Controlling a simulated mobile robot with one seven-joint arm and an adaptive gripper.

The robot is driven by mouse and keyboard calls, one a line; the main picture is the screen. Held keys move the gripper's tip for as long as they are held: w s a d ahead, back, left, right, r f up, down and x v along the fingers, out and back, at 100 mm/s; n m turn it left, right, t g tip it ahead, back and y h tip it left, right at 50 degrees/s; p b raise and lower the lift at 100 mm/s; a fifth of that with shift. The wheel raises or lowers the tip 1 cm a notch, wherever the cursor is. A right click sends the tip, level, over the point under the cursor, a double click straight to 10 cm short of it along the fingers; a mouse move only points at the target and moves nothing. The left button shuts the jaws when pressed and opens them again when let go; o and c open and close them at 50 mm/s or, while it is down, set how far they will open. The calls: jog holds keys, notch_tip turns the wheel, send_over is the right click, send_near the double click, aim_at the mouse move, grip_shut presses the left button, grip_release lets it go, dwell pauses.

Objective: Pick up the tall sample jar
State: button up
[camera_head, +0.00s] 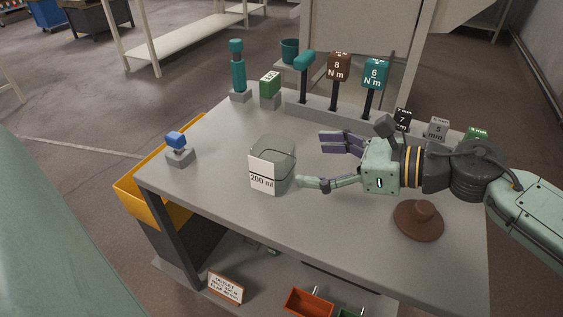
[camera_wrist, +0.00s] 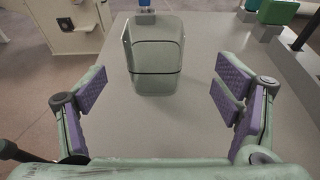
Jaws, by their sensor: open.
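A clear, see-through jar (camera_head: 284,158) with a white "200 ml" label (camera_head: 262,176) on its front stands upright near the middle of the grey table. It also shows in the wrist view (camera_wrist: 153,62), upright and straight ahead between the fingers. My gripper (camera_head: 322,163) comes in from the right at table height, with its fingers spread open and empty. The fingertips point at the jar and stop short of it in the wrist view. The purple finger pads show in the wrist view, one on the left (camera_wrist: 92,88) and two on the right (camera_wrist: 232,85).
A blue-topped knob (camera_head: 176,140) on a grey block stands left of the jar. Along the back are a teal tool (camera_head: 237,70), a green block (camera_head: 270,86) and torque tools marked 8 (camera_head: 339,68) and 6 (camera_head: 375,76). A brown hat-shaped object (camera_head: 418,222) lies below my arm.

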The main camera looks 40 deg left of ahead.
aim_at(293, 158)
jog(key=x, duration=0.3)
jog(key=shift+s+a, duration=0.1)
jog(key=shift+a, duration=0.2)
jog(key=x, duration=0.1)
jog(key=p+x, duration=0.1)
jog(key=x, duration=0.1)
jog(key=p+x, duration=0.1)
jog(key=x, duration=0.1)
jog(key=shift+s+r, duration=0.3)
jog(key=shift+a+f, duration=0.15)
jog(key=shift+a, duration=0.05)
jog(key=shift+c, duration=0.3)
jog(key=c, duration=1.2)
